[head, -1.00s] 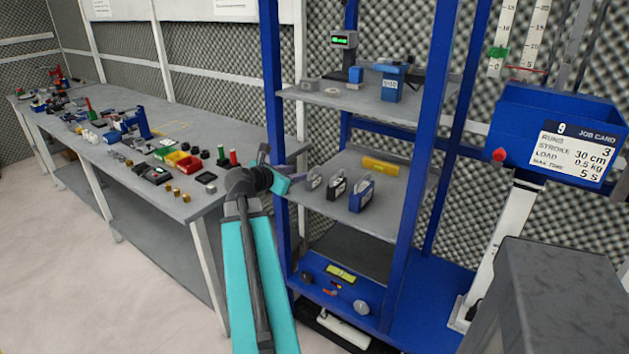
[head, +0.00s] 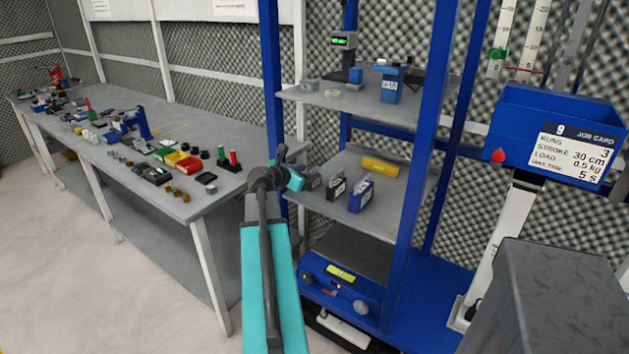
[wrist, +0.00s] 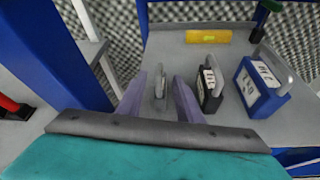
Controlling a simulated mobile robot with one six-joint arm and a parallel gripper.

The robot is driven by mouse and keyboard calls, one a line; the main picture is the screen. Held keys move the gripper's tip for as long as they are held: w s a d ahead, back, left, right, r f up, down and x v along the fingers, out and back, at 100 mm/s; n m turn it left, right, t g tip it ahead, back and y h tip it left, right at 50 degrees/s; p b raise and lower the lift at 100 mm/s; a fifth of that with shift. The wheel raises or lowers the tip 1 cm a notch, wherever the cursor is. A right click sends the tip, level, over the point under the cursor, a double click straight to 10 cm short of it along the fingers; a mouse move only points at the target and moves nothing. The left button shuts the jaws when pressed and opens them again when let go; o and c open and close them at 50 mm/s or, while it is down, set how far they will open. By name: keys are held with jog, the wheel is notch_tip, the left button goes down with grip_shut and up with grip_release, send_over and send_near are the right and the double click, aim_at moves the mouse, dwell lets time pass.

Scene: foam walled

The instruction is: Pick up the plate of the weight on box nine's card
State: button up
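Box nine (head: 540,120) is a blue bin whose job card (head: 572,152) reads load 0.5 kg. Three upright handled weight plates stand in a row on the middle shelf: a small grey one (wrist: 160,86) on the left, a black one (wrist: 210,88) with a white label, and a larger blue one (wrist: 262,88). Their labels are not clearly legible. My gripper (wrist: 161,78) is open, its two fingers to either side of the small grey plate in the wrist view; contact cannot be told. In the head view my gripper (head: 290,180) partly hides this plate (head: 312,180).
A yellow block (head: 380,167) lies at the back of the middle shelf (head: 395,205). A blue shelf post (head: 272,100) stands close to the left of my gripper. The upper shelf (head: 345,102) holds small items. A cluttered grey bench (head: 200,135) runs along the left.

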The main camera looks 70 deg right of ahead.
aim_at(314, 169)
jog(key=shift+d, duration=0.1)
dwell(0.3)
jog(key=shift+p+x, duration=0.45)
jog(key=shift+x, duration=2.1)
jog(key=shift+f, duration=0.1)
grip_shut()
